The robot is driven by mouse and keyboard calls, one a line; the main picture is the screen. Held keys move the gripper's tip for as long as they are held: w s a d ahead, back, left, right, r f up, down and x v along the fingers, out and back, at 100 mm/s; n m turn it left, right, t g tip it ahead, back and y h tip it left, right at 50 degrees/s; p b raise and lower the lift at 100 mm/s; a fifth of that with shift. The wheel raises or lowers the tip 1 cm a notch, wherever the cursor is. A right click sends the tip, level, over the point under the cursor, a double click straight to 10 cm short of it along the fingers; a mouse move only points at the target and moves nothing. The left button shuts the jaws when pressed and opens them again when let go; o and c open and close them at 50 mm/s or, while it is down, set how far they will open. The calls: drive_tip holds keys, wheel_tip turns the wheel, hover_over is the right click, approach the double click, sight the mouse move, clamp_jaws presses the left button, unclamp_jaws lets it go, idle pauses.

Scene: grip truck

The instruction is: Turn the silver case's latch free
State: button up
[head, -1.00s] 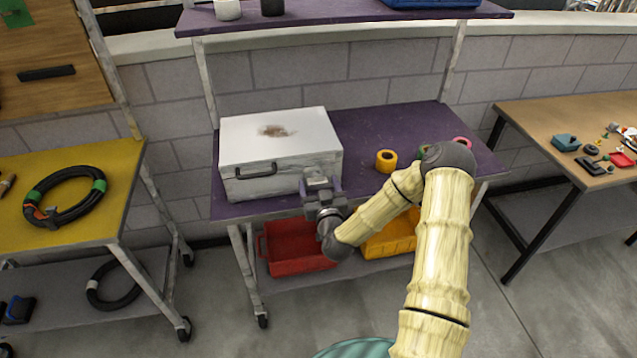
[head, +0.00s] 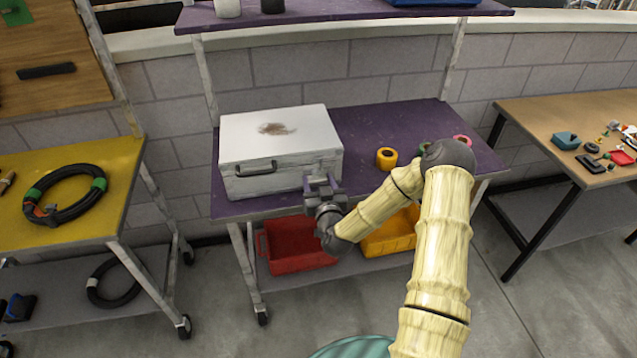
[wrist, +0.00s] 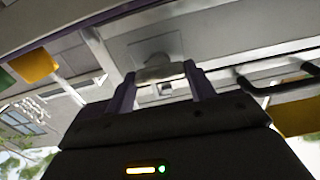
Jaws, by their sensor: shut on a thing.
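The silver case (head: 265,150) stands closed on the purple shelf, with a brown stain on its lid and a dark handle (head: 256,168) on its front. My gripper (head: 321,183) is at the right part of the case's front. In the wrist view my gripper (wrist: 165,85) has its two purple fingers on either side of the latch (wrist: 160,70), a small pale metal piece on the case front, and is shut on it. In the head view the gripper hides the latch. How far the latch is turned I cannot tell.
A yellow tape roll (head: 386,158) sits right of the case on the purple shelf (head: 365,130), with green and pink rolls beyond. A red bin (head: 298,250) and a yellow bin (head: 392,236) are below. A yellow table (head: 100,175) stands left.

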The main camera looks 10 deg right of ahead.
drive_tip(key=m+b, duration=0.1)
drive_tip(key=m, duration=0.3)
drive_tip(key=shift+d+b, duration=0.1)
drive_tip(key=shift+b, duration=0.25)
drive_tip(key=m+b, duration=0.1)
drive_tip(key=m, duration=0.3)
drive_tip(key=shift+f, duration=0.1)
drive_tip(key=m+b, duration=0.2)
drive_tip(key=m, duration=0.3)
drive_tip(key=shift+d+f+m, duration=0.1)
drive_tip(key=shift+d+m, duration=0.05)
drive_tip(key=shift+m, duration=0.25)
drive_tip(key=m, duration=0.3)
drive_tip(key=shift+m, duration=0.3)
drive_tip(key=shift+b, duration=0.3)
drive_tip(key=o, duration=1)
